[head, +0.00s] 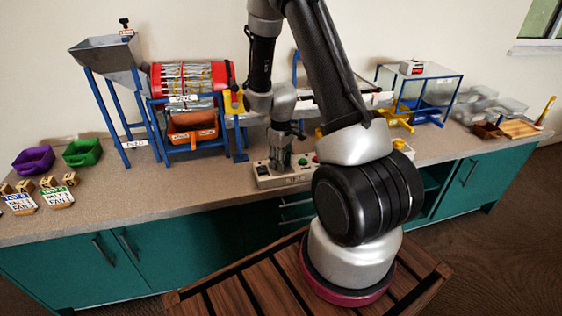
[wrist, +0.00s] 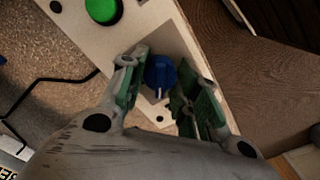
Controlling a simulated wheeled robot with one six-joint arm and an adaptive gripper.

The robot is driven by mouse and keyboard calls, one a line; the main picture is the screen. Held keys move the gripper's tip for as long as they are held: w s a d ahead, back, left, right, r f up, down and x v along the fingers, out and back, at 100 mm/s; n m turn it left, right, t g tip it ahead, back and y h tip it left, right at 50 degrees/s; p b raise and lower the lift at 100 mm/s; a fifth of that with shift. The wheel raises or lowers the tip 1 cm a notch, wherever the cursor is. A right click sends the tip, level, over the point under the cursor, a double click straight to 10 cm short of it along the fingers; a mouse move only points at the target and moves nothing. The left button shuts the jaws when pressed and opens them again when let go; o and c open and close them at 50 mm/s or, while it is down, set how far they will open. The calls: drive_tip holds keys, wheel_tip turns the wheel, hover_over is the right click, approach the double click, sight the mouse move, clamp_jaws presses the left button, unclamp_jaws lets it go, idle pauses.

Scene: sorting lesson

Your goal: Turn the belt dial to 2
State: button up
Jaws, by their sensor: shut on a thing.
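The blue belt dial (wrist: 160,74) sits on the pale control box (wrist: 152,35) in the wrist view. A white pointer line on it points toward the bottom of the picture. My gripper (wrist: 163,72) has its green-padded fingers on either side of the dial and is shut on it. In the head view my gripper (head: 280,163) is down at the left end of the control box (head: 292,179), and it hides the dial there. I cannot read any numbers around the dial.
A green button (wrist: 103,8) is beside the dial on the box. A black cable (wrist: 50,82) lies on the counter. The red drum (head: 222,75), orange bin (head: 192,130) and hopper (head: 108,57) stand behind and left. Purple (head: 34,160) and green (head: 82,153) bins are far left.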

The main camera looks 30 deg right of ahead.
drive_tip(key=m, duration=1)
drive_tip(key=shift+m, duration=0.3)
idle(0.4)
drive_tip(key=o, duration=1)
wheel_tip(320, 180, up, 12)
idle(0.4)
